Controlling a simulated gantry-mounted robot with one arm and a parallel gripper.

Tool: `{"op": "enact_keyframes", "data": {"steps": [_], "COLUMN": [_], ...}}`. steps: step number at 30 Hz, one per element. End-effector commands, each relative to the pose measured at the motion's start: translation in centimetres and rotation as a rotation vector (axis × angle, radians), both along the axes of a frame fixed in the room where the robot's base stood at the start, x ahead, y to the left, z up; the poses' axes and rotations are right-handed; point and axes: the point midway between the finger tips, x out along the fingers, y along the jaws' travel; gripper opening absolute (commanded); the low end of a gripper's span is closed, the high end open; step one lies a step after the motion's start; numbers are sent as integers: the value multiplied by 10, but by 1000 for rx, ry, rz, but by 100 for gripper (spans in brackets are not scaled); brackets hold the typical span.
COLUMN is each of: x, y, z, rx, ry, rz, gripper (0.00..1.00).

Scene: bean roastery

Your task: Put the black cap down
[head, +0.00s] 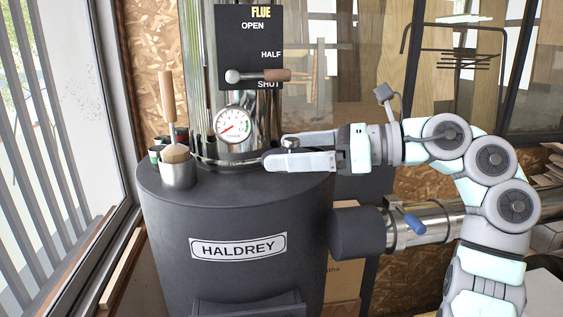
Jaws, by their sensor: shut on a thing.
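My gripper (276,151) reaches in from the right, level above the right part of the dark roaster's top (285,184). Its two pale fingers are shut on a small dark thing, which I take to be the black cap (290,144). Only a little of the cap shows between the fingers, and its underside is hidden. I cannot tell whether the cap touches anything beneath it.
A steel cup (178,174) with a wooden-handled brush stands at the top's left, beside small dark containers. A round gauge (235,126) and the flue lever (258,75) are behind the gripper. The top's front part is clear.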

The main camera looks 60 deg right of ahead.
Motion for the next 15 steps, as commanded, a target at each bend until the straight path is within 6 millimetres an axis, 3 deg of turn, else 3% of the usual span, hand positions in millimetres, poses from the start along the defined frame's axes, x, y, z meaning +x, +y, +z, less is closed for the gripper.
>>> {"op": "enact_keyframes", "data": {"steps": [6, 15], "x": [27, 45], "y": [-38, -64], "z": [5, 4], "rx": [4, 1], "ry": [-1, -3], "rz": [2, 0], "gripper": [48, 48]}}
